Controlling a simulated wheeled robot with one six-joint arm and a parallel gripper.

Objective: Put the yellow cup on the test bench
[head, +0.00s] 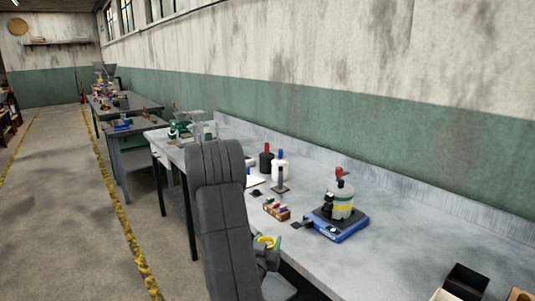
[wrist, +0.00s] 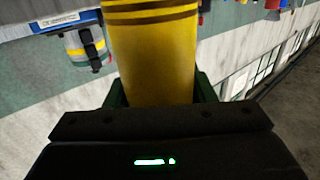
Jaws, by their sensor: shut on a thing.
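My gripper (head: 267,244) is shut on the yellow cup (head: 264,241), close to the front edge of the long pale grey bench (head: 400,262) in the head view. Whether the cup is over the top or just in front of it I cannot tell. In the wrist view the yellow cup (wrist: 150,55), with dark brown bands, sits between the green fingers of my gripper (wrist: 160,88). Its lower part is hidden by the gripper body. No label shows which bench is the test bench.
A blue-based device with a pale canister (head: 342,205) stands on the bench. A small box of coloured items (head: 277,209) and bottles (head: 279,165) stand further left. A black open box (head: 467,280) is at the near right. Bare top lies between the device and that box.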

